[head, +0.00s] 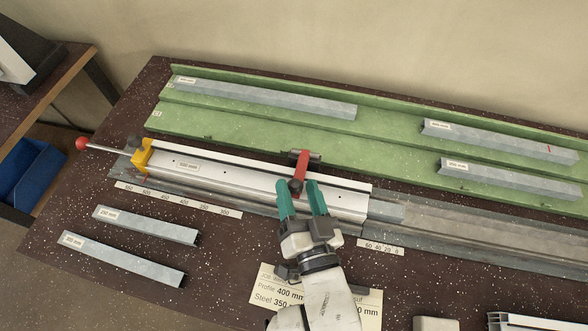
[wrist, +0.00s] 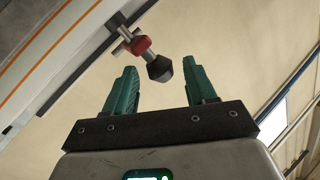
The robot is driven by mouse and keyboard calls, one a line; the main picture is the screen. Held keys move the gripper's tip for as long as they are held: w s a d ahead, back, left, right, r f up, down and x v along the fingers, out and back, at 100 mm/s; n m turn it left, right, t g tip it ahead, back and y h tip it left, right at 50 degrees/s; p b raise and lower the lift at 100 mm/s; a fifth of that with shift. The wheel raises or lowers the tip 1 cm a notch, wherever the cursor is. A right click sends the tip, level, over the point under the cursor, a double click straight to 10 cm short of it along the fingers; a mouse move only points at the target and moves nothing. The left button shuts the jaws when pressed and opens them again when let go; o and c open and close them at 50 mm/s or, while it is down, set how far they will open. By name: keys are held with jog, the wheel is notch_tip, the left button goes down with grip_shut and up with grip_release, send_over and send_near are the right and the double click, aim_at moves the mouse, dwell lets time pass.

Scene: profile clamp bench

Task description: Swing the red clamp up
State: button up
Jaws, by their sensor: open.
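The red clamp (head: 301,166) sits on the silver profile rail (head: 235,176), near its right half. Its red arm reaches across the rail toward my gripper and ends in a dark knob (head: 295,187). My gripper (head: 298,184) is open, its two green fingers pointing at the clamp, one on each side of the knob in the head view. In the wrist view, the dark knob (wrist: 160,68) and red part (wrist: 138,45) appear between and beyond the open fingertips (wrist: 160,67). No finger visibly touches the knob; the exact depth gap is unclear.
A yellow stop (head: 142,157) and a rod with a red ball (head: 83,143) are at the rail's left end. A green tray (head: 285,130) with several grey profiles lies behind. Two profiles (head: 122,258) lie front left. A paper card (head: 268,284) lies under my arm.

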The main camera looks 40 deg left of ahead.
aim_at(294, 176)
jog(key=shift+x, duration=1.95)
jog(key=shift+c, duration=0.2)
jog(key=shift+r, duration=0.1)
grip_shut()
